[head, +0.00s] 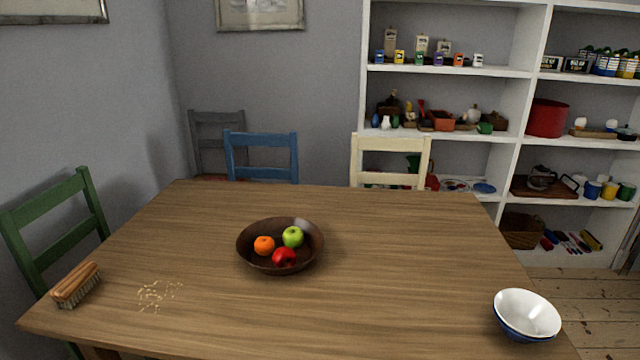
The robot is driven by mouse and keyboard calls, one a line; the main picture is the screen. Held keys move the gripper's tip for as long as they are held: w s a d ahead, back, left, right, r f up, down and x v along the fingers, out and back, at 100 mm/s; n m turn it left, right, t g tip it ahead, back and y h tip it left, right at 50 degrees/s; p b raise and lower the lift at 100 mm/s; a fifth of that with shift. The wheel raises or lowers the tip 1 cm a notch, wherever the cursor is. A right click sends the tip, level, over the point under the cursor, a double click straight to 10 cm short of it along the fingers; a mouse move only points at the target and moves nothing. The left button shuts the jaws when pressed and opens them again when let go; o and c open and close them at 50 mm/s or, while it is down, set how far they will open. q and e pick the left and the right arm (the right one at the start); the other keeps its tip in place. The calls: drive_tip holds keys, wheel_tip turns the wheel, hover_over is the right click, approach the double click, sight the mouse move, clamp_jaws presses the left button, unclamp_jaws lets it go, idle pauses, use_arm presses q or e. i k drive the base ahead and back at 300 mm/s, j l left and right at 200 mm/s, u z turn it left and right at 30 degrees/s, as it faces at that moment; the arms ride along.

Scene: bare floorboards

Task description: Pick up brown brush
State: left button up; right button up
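The brown brush (76,284) has a wooden back and pale bristles. It rests on the left end of the wooden table (400,260), close to the table's left edge, bristles facing down. Neither of my grippers shows in the head view, so nothing is seen touching the brush.
Pale crumbs (158,294) lie right of the brush. A dark bowl (260,262) of fruit stands mid-table, and a white and blue bowl (526,314) at the front right. A green chair (58,230) stands close behind the brush. Shelves (450,135) stand behind.

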sight(68, 292)
drive_tip(key=u, duration=1.5)
drive_tip(key=i+j, duration=0.65)
drive_tip(key=i+j+z, duration=0.15)
drive_tip(key=z, duration=0.25)
drive_tip(key=j+z, duration=0.4)
drive_tip(key=i+l, duration=0.05)
